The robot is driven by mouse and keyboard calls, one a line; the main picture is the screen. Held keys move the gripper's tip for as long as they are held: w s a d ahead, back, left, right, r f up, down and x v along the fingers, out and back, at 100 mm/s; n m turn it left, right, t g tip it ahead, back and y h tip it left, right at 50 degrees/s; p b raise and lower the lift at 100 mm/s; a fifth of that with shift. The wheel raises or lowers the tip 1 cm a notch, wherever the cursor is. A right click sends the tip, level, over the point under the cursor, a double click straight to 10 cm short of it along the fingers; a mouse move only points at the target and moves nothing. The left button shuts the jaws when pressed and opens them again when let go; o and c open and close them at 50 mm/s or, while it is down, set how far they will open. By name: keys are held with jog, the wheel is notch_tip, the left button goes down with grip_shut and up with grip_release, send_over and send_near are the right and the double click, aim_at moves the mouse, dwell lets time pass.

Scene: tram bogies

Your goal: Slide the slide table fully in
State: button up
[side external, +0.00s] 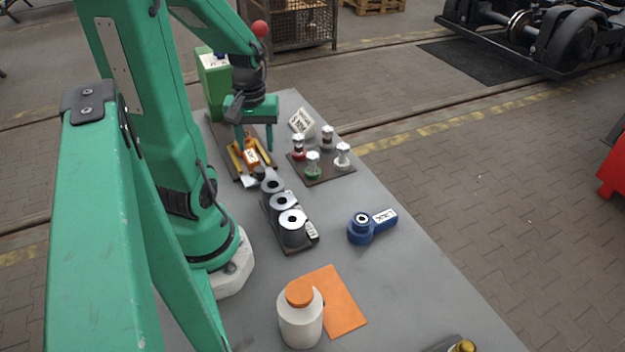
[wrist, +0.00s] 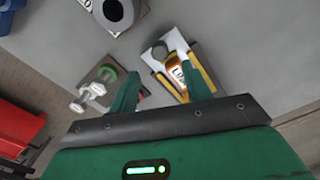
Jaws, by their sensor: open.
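The slide table appears to be the orange block with a white label (side external: 252,157) between two yellow rails on a dark base, at the back left of the bench. In the wrist view the orange block (wrist: 177,79) lies between my fingertips, nearer the right one. A grey plate with a round shape (wrist: 158,50) is at one end of the rails. My gripper (side external: 256,150) is open and empty, pointing down over the slide unit. It also shows in the wrist view (wrist: 161,70). Contact with the block cannot be told. Part of the base is hidden by my gripper.
A dark plate with several silver-topped knobs (side external: 343,154) stands right of the slide. A rack of grey rollers (side external: 291,229) is in front. A green box (side external: 213,84) stands behind. A blue part (side external: 362,229), a white bottle (side external: 300,322) and an orange sheet (side external: 340,300) are farther forward.

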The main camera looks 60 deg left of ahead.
aim_at(259, 167)
jog(key=shift+f, duration=0.1)
jog(key=shift+f, duration=3.8)
grip_shut()
jog(key=shift+a, duration=0.1)
